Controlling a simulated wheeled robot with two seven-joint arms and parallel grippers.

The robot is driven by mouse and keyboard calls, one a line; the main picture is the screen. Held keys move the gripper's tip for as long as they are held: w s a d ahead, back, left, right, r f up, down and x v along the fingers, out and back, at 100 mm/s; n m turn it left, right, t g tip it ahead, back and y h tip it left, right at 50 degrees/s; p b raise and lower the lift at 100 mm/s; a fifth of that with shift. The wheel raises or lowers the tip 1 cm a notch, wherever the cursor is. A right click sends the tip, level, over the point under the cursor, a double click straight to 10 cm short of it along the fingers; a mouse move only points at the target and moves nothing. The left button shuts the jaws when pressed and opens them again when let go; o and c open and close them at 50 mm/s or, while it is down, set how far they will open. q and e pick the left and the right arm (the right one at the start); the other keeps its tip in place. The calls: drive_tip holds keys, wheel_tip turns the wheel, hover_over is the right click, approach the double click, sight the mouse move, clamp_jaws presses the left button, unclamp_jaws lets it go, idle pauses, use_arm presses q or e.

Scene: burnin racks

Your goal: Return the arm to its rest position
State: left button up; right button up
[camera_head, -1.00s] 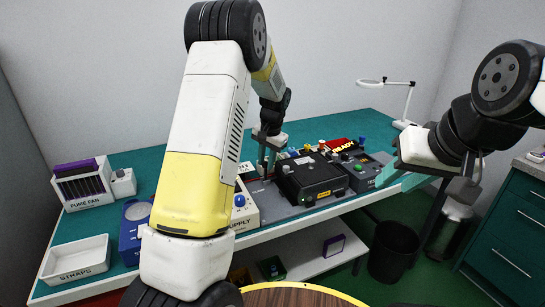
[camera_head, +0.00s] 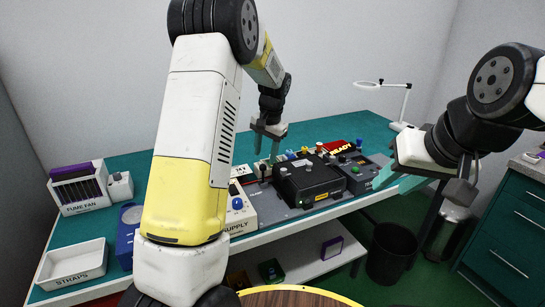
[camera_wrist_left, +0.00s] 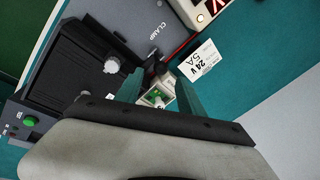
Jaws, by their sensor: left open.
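My left arm (camera_head: 185,200) reaches from the lower front up over the bench. My left gripper (camera_head: 266,158) is open and points down above the bench, left of a black box (camera_head: 308,180). In the left wrist view its teal fingers (camera_wrist_left: 160,90) are apart, with a small white block with a green top (camera_wrist_left: 157,94) showing between them. I see no sign that it is held. My right gripper (camera_head: 385,178) hangs at the right by the bench's front edge. Its finger gap is not clear.
The teal bench (camera_head: 125,165) carries a fume fan (camera_head: 78,187), a straps tray (camera_head: 75,265), a supply unit (camera_head: 240,208) and a grey clamp plate (camera_wrist_left: 150,22). A ring lamp (camera_head: 368,86) stands at back right. A black bin (camera_head: 392,252) stands on the floor.

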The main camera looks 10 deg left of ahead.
use_arm(q)
drive_tip(key=shift+v, duration=1.35)
drive_tip(key=shift+s+r, duration=0.1)
drive_tip(key=s+r+n+t+h, duration=0.1)
drive_tip(key=s+r+h, duration=0.1)
drive_tip(key=s+r, duration=0.55)
drive_tip(key=s+d+r+n+t+h, duration=0.1)
drive_tip(key=s+r+n+t+h, duration=0.1)
drive_tip(key=s, duration=2.3)
wheel_tip(320, 180, up, 2)
drive_tip(key=shift+s+r+n+t, duration=0.2)
drive_tip(key=shift+n+t, duration=0.3)
drive_tip(key=shift+t, duration=0.2)
drive_tip(key=shift+d, duration=0.15)
use_arm(e)
drive_tip(key=shift+o, duration=0.2)
